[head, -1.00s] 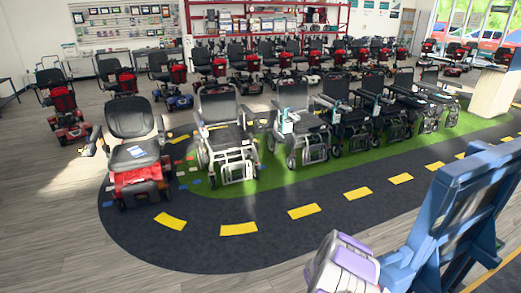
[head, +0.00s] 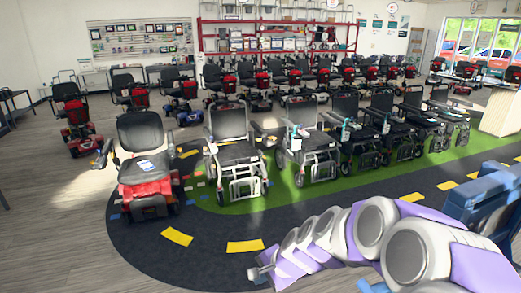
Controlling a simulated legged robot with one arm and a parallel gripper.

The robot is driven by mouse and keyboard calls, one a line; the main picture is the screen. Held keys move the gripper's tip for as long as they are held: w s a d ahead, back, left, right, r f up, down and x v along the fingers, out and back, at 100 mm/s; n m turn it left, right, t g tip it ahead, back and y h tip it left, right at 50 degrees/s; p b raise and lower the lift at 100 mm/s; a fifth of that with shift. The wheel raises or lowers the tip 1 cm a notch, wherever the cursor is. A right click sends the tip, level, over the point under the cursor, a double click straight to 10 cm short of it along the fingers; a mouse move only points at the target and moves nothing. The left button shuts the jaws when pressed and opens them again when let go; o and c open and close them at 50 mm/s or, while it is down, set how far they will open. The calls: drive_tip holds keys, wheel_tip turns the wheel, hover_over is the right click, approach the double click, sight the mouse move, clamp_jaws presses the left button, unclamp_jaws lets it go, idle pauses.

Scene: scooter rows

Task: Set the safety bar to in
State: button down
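No part in the head view can be clearly picked out as the safety bar. A blue framed structure (head: 478,205) stands close at the right edge, partly hidden behind my purple and white arm. My arm reaches across the lower right toward the left. My gripper (head: 257,273) is at its far end, small and grey, low in the picture over the dark floor track. It is apart from the scooters and to the left of the blue structure. Whether its fingers are open is too small to tell.
A red scooter (head: 148,168) with a black seat stands at the left front. Several wheelchairs (head: 236,150) line the green strip (head: 285,195) to its right. More scooters and a red shelf rack (head: 280,38) stand behind. The dark track with yellow dashes (head: 245,246) is clear.

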drive_tip(key=s+d+r+n+g+h, duration=0.1)
drive_tip(key=s+d+r+n+h, duration=0.1)
drive_tip(key=s, duration=0.9)
drive_tip(key=s+d+r+n+g+h, duration=0.1)
drive_tip(key=s+d+r+n+g, duration=0.1)
drive_tip(key=s+d, duration=0.5)
drive_tip(key=s+d+r+n+g+h, duration=0.2)
drive_tip(key=s+d+r+n, duration=0.1)
drive_tip(key=s, duration=1.1)
drive_tip(key=d+n, duration=0.1)
drive_tip(key=n, duration=0.1)
drive_tip(key=shift+s+d+r+n+h, duration=0.15)
drive_tip(key=shift+s+d+n+h, duration=0.15)
drive_tip(key=shift+s+n, duration=0.1)
